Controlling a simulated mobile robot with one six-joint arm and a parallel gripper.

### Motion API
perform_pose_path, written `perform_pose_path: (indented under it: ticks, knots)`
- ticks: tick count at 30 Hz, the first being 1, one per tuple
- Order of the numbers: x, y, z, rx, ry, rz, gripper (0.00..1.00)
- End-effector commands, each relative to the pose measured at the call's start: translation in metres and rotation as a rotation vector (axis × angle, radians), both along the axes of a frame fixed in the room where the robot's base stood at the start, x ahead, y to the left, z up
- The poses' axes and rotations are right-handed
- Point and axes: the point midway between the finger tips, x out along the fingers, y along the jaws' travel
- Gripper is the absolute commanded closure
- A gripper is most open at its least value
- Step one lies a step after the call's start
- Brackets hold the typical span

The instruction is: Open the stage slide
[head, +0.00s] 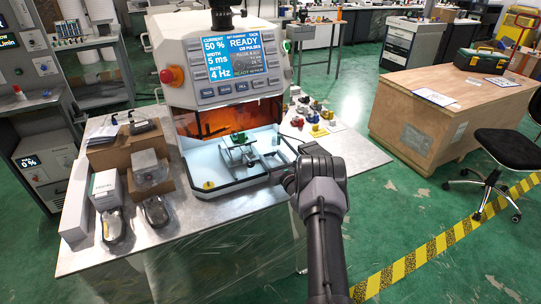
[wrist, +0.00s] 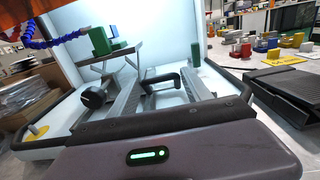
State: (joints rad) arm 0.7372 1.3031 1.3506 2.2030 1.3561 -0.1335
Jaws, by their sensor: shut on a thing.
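The machine (head: 222,70) has its front open, showing a pale inner bay. Inside, the stage slide (head: 233,157) carries a green part (head: 238,137) on a raised plate. The stage and the green part (wrist: 101,40) also show in the wrist view, at upper left. My gripper (head: 275,167) reaches into the bay from the right front. In the wrist view, its two grey fingers (wrist: 162,84) point forward at a black bar-like handle (wrist: 194,57) and are shut on it. The exact contact is partly hidden.
Several coloured parts (head: 316,117) lie on the table right of the machine. Boxes (head: 107,189) and dark items stand at its left. A wooden crate (head: 421,112) and a chair (head: 508,147) are farther right, with green floor between.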

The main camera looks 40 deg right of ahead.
Motion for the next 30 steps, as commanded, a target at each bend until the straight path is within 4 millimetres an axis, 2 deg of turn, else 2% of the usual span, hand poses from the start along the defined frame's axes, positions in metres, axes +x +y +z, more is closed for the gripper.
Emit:
perform_pose_path:
  ticks: [9, 15, 21, 30]
  knots:
    - [-0.065, 0.013, 0.002, 0.004, 0.003, -0.006, 1.0]
    - [-0.102, 0.022, 0.001, 0.004, 0.002, -0.006, 1.0]
    - [-0.125, 0.027, 0.0, 0.003, 0.0, -0.007, 1.0]
    - [-0.136, 0.03, 0.0, 0.001, -0.001, -0.006, 1.0]
